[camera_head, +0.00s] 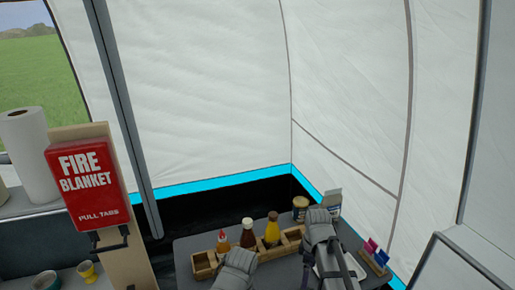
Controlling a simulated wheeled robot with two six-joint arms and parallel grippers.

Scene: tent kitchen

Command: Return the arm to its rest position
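Two grey rounded parts of my arms show at the bottom of the head view. One is my arm part at the lower middle (238,268), and the other is my arm part to its right (320,228), with a dark link running down from it. Both overlap the table in the picture. No gripper fingers can be made out, so whether either gripper is open or holds something is hidden.
A dark table (190,246) carries a wooden condiment box (204,264), several bottles including a yellow one (272,230), a jar (300,208) and a card holder (375,258). At left, a red fire blanket case (88,180) hangs on a wooden panel near a paper towel roll (28,155).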

